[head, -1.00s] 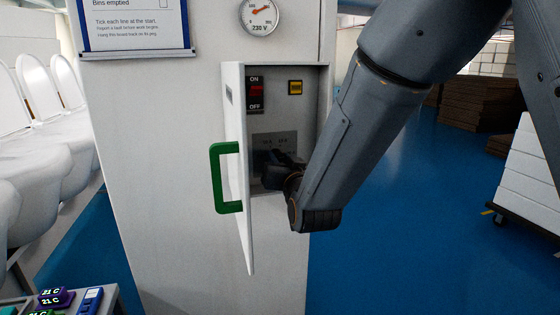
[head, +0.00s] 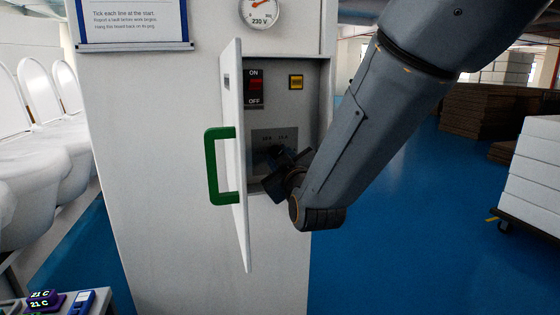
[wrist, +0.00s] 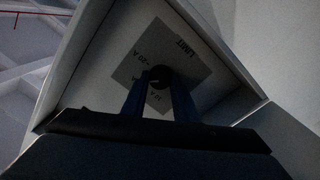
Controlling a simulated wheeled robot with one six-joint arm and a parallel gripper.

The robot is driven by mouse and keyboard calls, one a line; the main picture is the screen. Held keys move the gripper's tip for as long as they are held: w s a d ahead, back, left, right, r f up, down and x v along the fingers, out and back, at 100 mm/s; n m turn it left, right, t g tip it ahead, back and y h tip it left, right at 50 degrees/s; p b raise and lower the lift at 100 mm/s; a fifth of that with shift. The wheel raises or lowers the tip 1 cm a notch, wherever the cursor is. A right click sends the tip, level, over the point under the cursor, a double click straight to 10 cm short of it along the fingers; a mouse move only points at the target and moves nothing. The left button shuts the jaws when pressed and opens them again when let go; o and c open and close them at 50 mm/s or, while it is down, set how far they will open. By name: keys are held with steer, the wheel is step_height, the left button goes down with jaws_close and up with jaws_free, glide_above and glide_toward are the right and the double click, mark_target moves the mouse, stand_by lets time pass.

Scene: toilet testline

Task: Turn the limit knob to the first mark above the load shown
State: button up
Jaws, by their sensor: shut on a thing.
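The limit knob (wrist: 160,76) is a dark round knob on a grey plate (wrist: 180,45) marked LIMIT with ampere marks, inside the open cabinet. In the wrist view the plate looks turned, and a mark near "20 A" and one partly hidden mark show. My gripper (wrist: 160,95) has its two fingers on either side of the knob and is shut on it. In the head view my gripper (head: 277,160) reaches into the cabinet and covers the knob and the plate's lower part. The round gauge (head: 259,12) above reads "230 V"; its upper part is cut off.
The cabinet door (head: 232,150) with a green handle (head: 220,166) stands open left of my gripper. A red ON/OFF switch (head: 255,85) and a yellow button (head: 296,82) sit above the plate. Cabinet walls surround my gripper closely.

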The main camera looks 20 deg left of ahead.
steer(key=shift+n+b, duration=0.3)
steer(key=shift+n, duration=0.8)
steer(key=o, duration=1.1)
steer(key=shift+c, duration=0.2)
steer(key=shift+s, duration=0.1)
steer(key=b+v, duration=0.2)
steer(key=v, duration=0.5)
steer(key=shift+s+d, duration=0.2)
steer(key=shift+s, duration=0.05)
